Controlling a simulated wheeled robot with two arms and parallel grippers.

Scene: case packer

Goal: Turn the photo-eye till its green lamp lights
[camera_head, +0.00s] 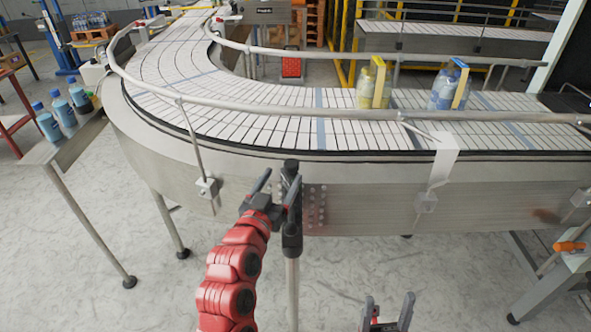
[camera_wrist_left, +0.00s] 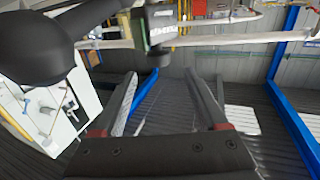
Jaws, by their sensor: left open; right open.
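A dark upright device (camera_head: 291,222), which looks like the photo-eye's mount, stands on a grey post in front of the curved conveyor in the head view. The photo-eye's own face and its lamp cannot be made out; no lit green lamp shows. My left gripper (camera_head: 278,187) is open, its fingers pointing up beside the top of this device; in the head view one finger overlaps it. In the left wrist view the open jaws (camera_wrist_left: 161,76) have nothing between them. A large dark rounded part (camera_wrist_left: 30,42) fills the upper left there. My right gripper (camera_head: 388,310) is open and empty at the bottom.
The conveyor (camera_head: 230,115) curves behind my left gripper, with a rail (camera_head: 290,108) along its near edge. Two bottle packs with yellow parts (camera_head: 373,84) (camera_head: 448,86) stand on it. Blue bottles (camera_head: 48,123) stand on a side shelf at left.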

